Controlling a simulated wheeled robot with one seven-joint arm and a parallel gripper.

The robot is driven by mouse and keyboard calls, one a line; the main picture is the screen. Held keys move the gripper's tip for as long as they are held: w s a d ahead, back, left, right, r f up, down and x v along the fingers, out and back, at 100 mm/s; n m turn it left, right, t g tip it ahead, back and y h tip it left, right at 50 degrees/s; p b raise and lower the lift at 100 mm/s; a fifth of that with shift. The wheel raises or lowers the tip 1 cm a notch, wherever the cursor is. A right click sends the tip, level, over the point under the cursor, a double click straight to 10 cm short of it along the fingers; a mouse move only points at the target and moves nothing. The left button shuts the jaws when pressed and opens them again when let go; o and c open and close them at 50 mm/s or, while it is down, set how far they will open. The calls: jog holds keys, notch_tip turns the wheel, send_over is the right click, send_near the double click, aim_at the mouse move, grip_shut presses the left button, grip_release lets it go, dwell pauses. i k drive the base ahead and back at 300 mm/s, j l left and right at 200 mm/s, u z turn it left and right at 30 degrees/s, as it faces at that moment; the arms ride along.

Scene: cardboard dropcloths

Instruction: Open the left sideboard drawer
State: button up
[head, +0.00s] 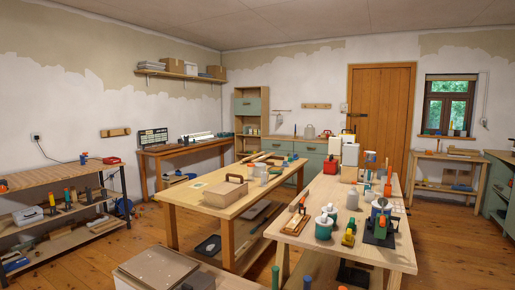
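A low sideboard (312,157) with a wooden top and teal fronts stands against the back wall, left of the wooden door. Its fronts look closed. They are small and far off, and the worktables in front hide the lower part. The left drawer front (286,146) shows only in part above the tabletop clutter. My gripper is not in view, so its state does not show.
Two long worktables, the left one (190,191) and the cluttered right one (390,255), stand between me and the sideboard. A shelf bench (60,174) lines the left wall. Bare floor (135,240) shows between the bench and the left worktable.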

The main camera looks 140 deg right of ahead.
aim_at(286, 146)
jog(key=l+z, duration=0.1)
jog(key=z, duration=4.65)
jog(key=i+j+u, duration=0.25)
jog(key=u, duration=0.2)
jog(key=i+j+u, duration=0.35)
jog(key=u, duration=0.15)
jog(key=i+j+u, duration=0.15)
jog(key=i+u, duration=0.3)
jog(key=i+j+u, duration=0.2)
jog(key=i+u, duration=0.65)
jog(key=i, duration=0.2)
jog(key=i+z, duration=0.15)
jog(key=i, duration=0.35)
jog(key=i+z, duration=0.1)
jog(key=i, duration=0.35)
jog(key=i+j+z, duration=0.15)
jog(key=i, duration=0.35)
jog(key=i+j+z, duration=0.1)
jog(key=i, duration=0.35)
jog(key=i+l+z, duration=0.2)
jog(key=z, duration=0.2)
jog(key=i+l+z, duration=0.1)
jog(key=i+z, duration=0.7)
jog(key=i+j+z, duration=0.15)
jog(key=i+z, duration=0.25)
jog(key=i+j+z, duration=0.2)
jog(key=z, duration=0.25)
jog(key=i+j+z, duration=0.1)
jog(key=i+z, duration=0.35)
jog(key=i, duration=1.65)
